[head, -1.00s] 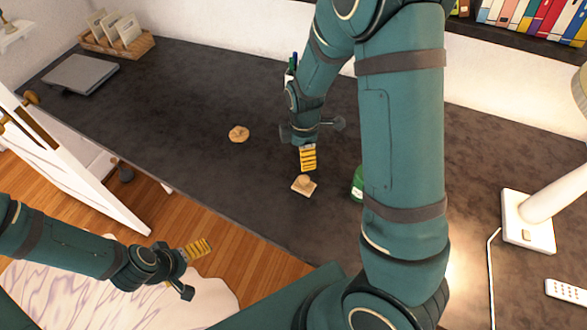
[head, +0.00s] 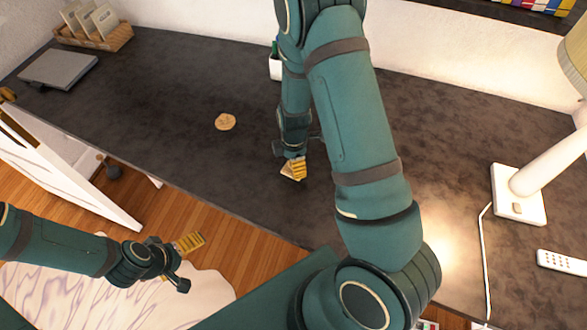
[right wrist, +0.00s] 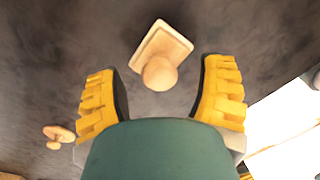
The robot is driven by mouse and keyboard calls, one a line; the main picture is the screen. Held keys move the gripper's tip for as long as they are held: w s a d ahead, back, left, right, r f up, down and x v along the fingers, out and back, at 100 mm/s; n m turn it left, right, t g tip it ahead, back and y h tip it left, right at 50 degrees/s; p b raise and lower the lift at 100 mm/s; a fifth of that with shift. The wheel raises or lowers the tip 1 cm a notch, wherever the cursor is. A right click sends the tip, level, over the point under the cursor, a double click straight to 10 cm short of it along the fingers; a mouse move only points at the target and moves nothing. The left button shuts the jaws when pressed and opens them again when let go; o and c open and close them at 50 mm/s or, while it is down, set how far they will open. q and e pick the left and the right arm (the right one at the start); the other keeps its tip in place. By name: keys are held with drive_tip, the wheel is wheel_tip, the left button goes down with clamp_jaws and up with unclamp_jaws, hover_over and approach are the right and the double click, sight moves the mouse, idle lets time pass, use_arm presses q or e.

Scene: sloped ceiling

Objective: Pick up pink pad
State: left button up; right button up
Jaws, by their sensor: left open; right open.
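A small pale tan-pink square pad with a round knob on it (right wrist: 150,42) lies on the dark desk, in the upper middle of the right wrist view. In the head view the pad (head: 289,175) is partly hidden by my right gripper. My right gripper (head: 297,165) is open over it; in the right wrist view its two yellow fingers are spread, with the knob between and slightly beyond the fingertips, touching neither. My left gripper (head: 193,263) is open and empty at lower left, off the desk's front edge.
A round tan object (head: 225,122) lies on the desk (head: 180,90) to the left. A grey laptop-like slab (head: 58,68) and a basket (head: 110,38) are at far left. A lamp base (head: 518,195) and a white remote (head: 562,261) are at right. The desk's left half is mostly clear.

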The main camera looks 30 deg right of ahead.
drive_tip(key=shift+f, duration=0.9)
clamp_jaws()
drive_tip(key=shift+r, duration=0.1)
wheel_tip(320, 180, up, 10)
drive_tip(key=shift+p, duration=0.7)
